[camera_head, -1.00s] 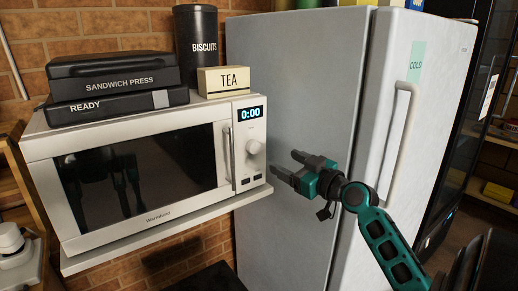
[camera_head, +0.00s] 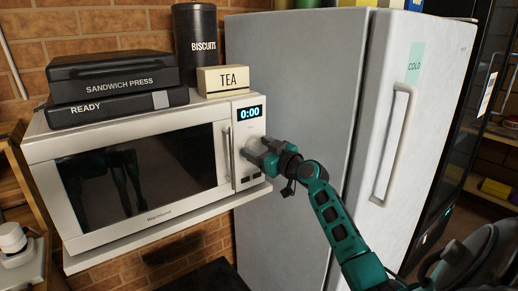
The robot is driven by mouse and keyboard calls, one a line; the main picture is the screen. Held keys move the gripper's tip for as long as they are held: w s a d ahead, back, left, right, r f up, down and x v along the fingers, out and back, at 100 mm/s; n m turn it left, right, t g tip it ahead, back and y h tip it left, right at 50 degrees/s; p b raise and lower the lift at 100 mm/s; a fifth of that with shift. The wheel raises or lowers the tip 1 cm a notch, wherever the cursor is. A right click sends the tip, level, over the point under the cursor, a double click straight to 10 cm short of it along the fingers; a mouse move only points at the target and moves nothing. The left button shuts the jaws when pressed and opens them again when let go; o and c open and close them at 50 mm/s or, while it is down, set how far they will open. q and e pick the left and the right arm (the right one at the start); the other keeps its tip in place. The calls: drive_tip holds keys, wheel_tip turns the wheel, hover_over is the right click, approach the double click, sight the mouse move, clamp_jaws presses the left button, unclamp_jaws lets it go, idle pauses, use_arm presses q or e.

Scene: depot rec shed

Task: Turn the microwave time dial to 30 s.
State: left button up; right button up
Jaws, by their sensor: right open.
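The white microwave (camera_head: 150,222) stands on a wall shelf with its door shut. Its display (camera_head: 250,112) reads 0:00. The round time dial (camera_head: 252,146) is on the panel below the display, partly hidden by my right gripper. My right gripper (camera_head: 257,152) is at the dial, with its open fingers around or just in front of it; I cannot tell whether they touch it. My left gripper is not in view.
A sandwich press (camera_head: 115,68), a tea box (camera_head: 223,79) and a biscuits canister (camera_head: 195,40) are on top of the microwave. A tall fridge (camera_head: 300,60) stands close on the right. The microwave's door handle (camera_head: 228,155) is just left of the dial.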

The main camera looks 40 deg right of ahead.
drive_tip(key=shift+c, duration=0.3)
drive_tip(key=c, duration=1)
drive_tip(key=m+b, duration=0.1)
drive_tip(key=m, duration=0.1)
drive_tip(key=shift+f+m, duration=0.1)
drive_tip(key=shift+m, duration=1.8)
drive_tip(key=o, duration=1.1)
drive_tip(key=shift+c, duration=0.2)
